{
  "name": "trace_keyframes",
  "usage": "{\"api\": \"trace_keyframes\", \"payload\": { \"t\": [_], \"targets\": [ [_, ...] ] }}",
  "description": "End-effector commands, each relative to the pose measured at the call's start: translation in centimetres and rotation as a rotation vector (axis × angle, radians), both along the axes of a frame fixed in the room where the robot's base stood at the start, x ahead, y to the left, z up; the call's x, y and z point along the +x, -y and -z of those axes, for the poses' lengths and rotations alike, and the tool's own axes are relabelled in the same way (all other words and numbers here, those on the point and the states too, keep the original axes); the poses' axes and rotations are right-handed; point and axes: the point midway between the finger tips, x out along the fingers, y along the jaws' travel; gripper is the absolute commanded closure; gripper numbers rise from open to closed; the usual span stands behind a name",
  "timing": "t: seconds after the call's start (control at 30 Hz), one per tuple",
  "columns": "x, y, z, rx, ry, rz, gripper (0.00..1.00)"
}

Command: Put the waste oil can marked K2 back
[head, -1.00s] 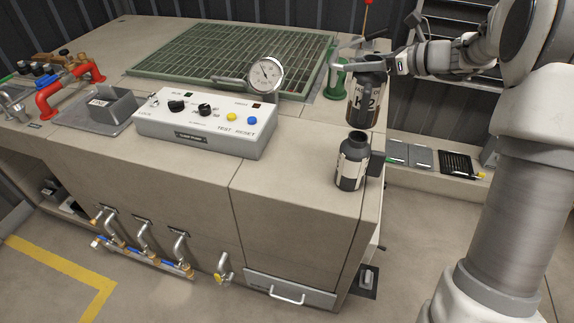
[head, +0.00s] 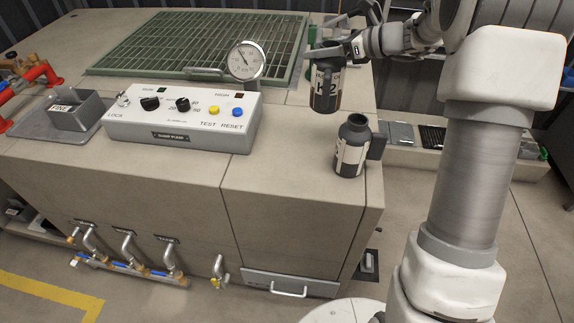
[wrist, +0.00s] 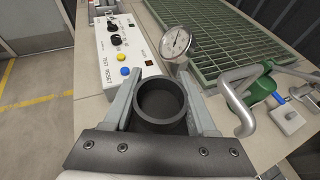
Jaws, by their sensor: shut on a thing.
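My gripper (head: 326,52) is shut on a dark can (head: 326,88) with a pale label that reads K2. The can hangs upright over the right part of the bench top (head: 285,150); its gap to the surface is hard to judge. In the wrist view, the can's round open mouth (wrist: 161,101) sits between the two fingers of my gripper (wrist: 161,108). A second dark can (head: 352,148) with a pale label stands upright on the bench near its right edge, in front of the held can. Its marking cannot be read.
A pressure gauge (head: 246,61) and a white control box (head: 182,115) stand left of the held can. A green grating (head: 200,45) lies behind. A low ledge with flat items (head: 400,134) is beyond the bench's right edge. Bare bench top lies in front of the box.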

Motion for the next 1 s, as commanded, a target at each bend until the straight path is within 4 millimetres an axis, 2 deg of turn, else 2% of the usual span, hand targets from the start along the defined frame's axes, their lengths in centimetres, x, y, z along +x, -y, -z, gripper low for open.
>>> {"api": "trace_keyframes", "payload": {
  "t": [0.03,0.27,0.73,1.0],
  "targets": [
    [0.0,-0.2,1.0,0.003,0.004,-0.003,1.0],
    [-0.4,-0.7,2.6,0.003,0.005,-0.005,1.0],
    [-5.9,-7.7,8.0,0.004,0.002,-0.006,1.0],
    [-7.2,-9.4,9.2,0.003,0.005,-0.004,1.0]
  ]
}}
